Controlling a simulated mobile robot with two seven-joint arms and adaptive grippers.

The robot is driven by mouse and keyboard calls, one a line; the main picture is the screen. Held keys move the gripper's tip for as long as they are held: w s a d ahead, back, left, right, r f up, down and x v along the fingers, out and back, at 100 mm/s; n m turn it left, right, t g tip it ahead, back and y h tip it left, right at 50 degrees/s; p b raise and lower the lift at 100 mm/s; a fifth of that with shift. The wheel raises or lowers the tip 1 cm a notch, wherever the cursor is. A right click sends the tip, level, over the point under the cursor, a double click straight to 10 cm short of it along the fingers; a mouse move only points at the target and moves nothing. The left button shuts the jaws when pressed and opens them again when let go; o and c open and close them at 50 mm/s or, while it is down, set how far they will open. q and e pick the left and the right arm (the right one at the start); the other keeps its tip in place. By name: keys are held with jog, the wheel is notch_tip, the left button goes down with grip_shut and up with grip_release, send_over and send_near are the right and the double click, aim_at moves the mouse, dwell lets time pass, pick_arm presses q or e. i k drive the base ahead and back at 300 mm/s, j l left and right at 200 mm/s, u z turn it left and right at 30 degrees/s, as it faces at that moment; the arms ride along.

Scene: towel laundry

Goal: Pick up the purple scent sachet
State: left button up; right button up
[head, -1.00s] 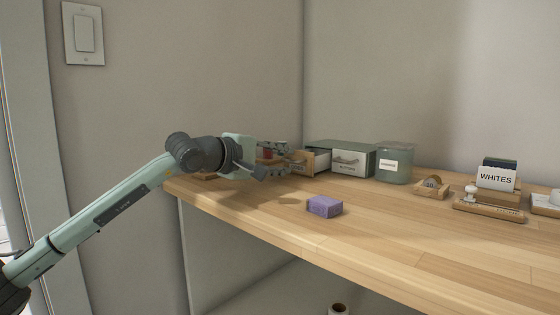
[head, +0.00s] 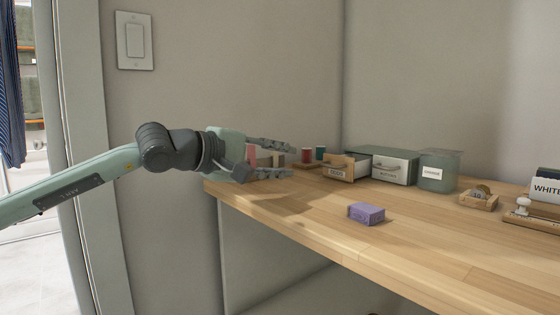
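The purple scent sachet (head: 366,213) is a small purple block lying on the wooden counter (head: 420,240), near its front edge. My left gripper (head: 285,160) is at the left end of the counter, above its surface, with its fingers spread apart and pointing right. It is to the left of and behind the sachet, well apart from it. I see nothing held between its fingers; things on the counter show behind them. My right gripper is not in the head view.
Behind the sachet stand a small drawer box (head: 393,166) with one drawer (head: 339,171) pulled out, and a lidded green jar (head: 437,174). Thread spools (head: 307,156) are at the back left. The counter around the sachet is clear.

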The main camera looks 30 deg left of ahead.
aim_at(364, 212)
jog(key=k, duration=1.5)
